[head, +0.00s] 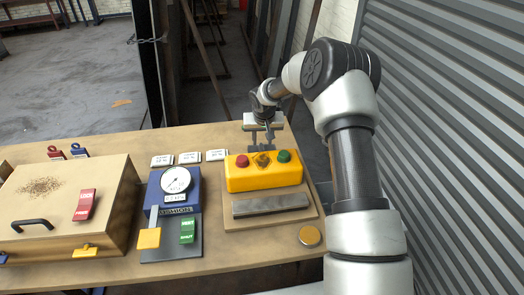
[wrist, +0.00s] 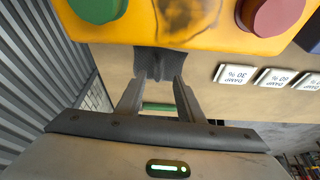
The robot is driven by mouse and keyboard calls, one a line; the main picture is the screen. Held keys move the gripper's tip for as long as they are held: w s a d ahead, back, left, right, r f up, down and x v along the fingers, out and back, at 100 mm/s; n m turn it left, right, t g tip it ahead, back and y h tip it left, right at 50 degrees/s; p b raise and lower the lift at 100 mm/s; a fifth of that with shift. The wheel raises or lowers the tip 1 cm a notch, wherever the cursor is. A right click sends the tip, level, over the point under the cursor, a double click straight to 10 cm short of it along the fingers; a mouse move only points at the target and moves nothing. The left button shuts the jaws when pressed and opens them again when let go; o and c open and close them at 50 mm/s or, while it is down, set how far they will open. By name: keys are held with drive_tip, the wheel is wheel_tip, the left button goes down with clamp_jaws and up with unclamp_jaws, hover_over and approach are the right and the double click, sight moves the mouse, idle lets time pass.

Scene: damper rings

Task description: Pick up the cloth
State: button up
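A dark grey, folded-looking piece (wrist: 154,63), which looks like the cloth, hangs at the edge of the yellow box in the wrist view. My gripper (wrist: 157,82) is open, its two fingers apart on either side of the lower end of this piece. Whether they touch it cannot be told. In the head view my gripper (head: 263,137) is just behind the yellow box (head: 264,178), pointing down at its back edge. The box carries a red button, a green button and a dark smudge (head: 262,160) between them. The cloth is not clearly seen in the head view.
A grey flat strip (head: 270,205) lies on the board in front of the box. Left are a blue gauge panel (head: 175,205), white labelled tags (head: 189,158) and a wooden box (head: 65,205) with a handle.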

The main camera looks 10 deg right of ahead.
sight(262, 147)
drive_tip(key=x, duration=0.4)
drive_tip(key=p+x, duration=0.1)
drive_tip(key=x, duration=0.3)
drive_tip(key=shift+w+d, duration=0.15)
drive_tip(key=shift+w, duration=0.15)
clamp_jaws()
